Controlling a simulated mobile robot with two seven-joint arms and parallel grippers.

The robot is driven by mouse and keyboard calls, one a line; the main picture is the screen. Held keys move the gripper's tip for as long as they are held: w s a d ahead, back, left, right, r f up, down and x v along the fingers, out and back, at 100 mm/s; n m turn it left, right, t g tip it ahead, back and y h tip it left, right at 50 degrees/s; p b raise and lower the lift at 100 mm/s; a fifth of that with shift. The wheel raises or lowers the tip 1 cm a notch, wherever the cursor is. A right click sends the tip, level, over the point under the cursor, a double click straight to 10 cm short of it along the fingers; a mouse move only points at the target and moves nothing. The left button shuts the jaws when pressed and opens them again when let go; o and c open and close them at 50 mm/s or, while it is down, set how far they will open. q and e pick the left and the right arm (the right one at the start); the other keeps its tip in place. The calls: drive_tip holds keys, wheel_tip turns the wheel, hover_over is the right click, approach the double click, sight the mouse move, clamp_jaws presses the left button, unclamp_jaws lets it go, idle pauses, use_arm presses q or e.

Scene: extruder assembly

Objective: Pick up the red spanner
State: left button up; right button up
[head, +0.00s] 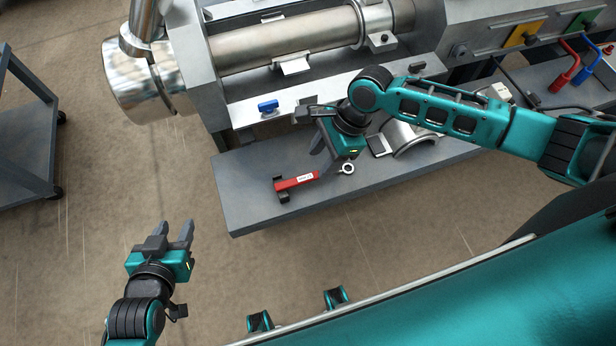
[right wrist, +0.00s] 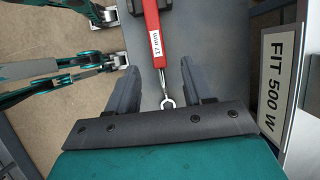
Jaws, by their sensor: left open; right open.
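The red spanner (head: 297,181) lies on the grey shelf in front of the machine, with a white label on its handle. In the right wrist view its red handle (right wrist: 152,38) is labelled 17 mm, and its metal ring end points toward my gripper's base. My right gripper (head: 321,158) is open just beside and above the spanner in the head view. In the right wrist view its fingers (right wrist: 160,72) stand on either side of the metal shank, apart from it. My left gripper (head: 174,231) is open and empty over the floor at lower left.
The grey shelf (head: 250,205) has free room left of the spanner. A dark block (head: 283,190) sits at the spanner's handle end. A curved metal part (head: 412,140) lies to the right. A metal barrel (head: 285,40) runs behind.

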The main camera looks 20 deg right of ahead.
sight(309, 176)
drive_tip(key=x, duration=0.2)
drive_tip(key=b+x, duration=0.1)
drive_tip(key=x, duration=0.2)
drive_tip(key=shift+s+a+f, duration=0.1)
drive_tip(key=shift+a+f, duration=0.2)
drive_tip(key=shift+a, duration=0.1)
clamp_jaws()
